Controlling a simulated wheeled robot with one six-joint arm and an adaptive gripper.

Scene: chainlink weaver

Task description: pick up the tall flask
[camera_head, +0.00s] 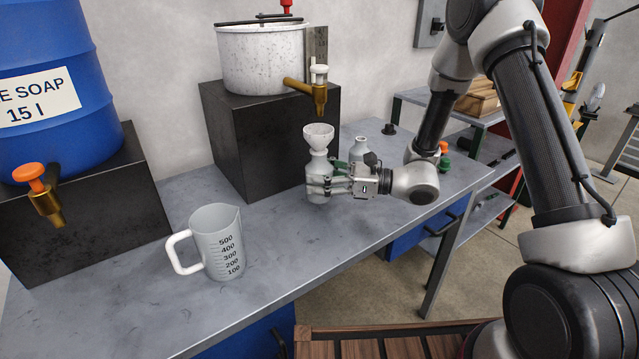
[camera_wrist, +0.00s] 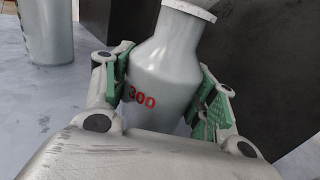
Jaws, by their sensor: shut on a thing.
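The tall grey flask (camera_head: 318,167), with a white funnel (camera_head: 318,136) at its top, is at or just above the workbench, in front of the dark block. I cannot tell whether its base touches the bench. My gripper (camera_head: 319,184) comes from the right and is shut on the flask's body. In the wrist view the flask (camera_wrist: 162,62) stands between the green finger pads of my gripper (camera_wrist: 162,95), with a red "300" on its side. Its lower part is hidden by my gripper there.
A smaller grey bottle (camera_head: 358,147) stands close behind my gripper. A measuring jug (camera_head: 217,243) is at the front left. A brass tap (camera_head: 319,92) of the white pot (camera_head: 262,62) hangs above the funnel. A blue barrel (camera_head: 60,75) stands at left.

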